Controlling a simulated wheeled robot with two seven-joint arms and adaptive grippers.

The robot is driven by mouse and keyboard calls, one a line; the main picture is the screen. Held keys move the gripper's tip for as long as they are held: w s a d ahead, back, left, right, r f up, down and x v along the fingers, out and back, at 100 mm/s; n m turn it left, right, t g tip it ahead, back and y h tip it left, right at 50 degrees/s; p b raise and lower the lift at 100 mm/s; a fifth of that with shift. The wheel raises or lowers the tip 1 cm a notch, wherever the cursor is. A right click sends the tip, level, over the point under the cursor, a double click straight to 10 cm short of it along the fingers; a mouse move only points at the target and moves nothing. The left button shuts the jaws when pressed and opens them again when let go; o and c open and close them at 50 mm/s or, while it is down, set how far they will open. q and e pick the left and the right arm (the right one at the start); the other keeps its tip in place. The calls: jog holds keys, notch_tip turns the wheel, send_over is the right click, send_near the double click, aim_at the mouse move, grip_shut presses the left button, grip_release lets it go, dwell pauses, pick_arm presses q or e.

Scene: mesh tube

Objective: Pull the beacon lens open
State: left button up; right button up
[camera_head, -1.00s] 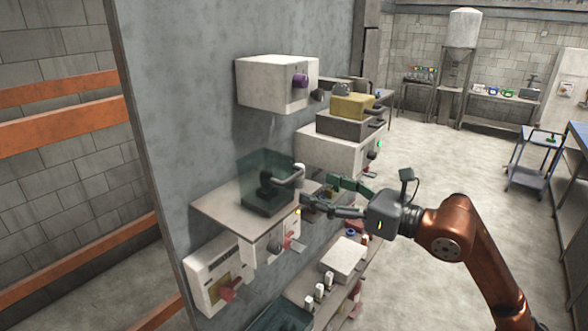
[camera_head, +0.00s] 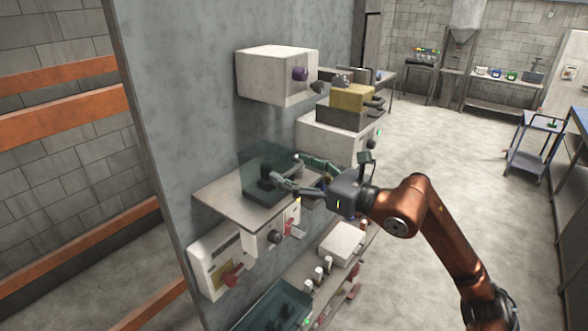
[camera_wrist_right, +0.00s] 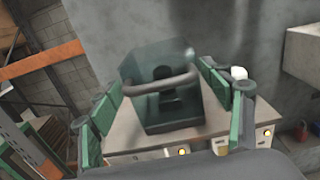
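The beacon lens (camera_head: 258,160) is a see-through teal box with a dark piece inside, on a pale cabinet top against the grey wall. In the right wrist view the lens (camera_wrist_right: 135,68) stands straight ahead, with a grey bar handle (camera_wrist_right: 150,87) across its near side. My right gripper (camera_head: 288,169) reaches in from the right at the handle. In the wrist view its green-padded fingers stand wide apart, one on each side of the handle and lens. I cannot tell whether either finger touches the handle. My left gripper is not in view.
A yellow-topped unit (camera_head: 352,97) stands behind my right gripper. A lower shelf holds a white box (camera_head: 342,243), several small bottles and another teal see-through box (camera_head: 272,306). Open floor lies to the right.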

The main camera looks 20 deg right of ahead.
jog(key=c, duration=1.4)
jog(key=shift+o, duration=0.2)
jog(key=shift+s+a, duration=0.1)
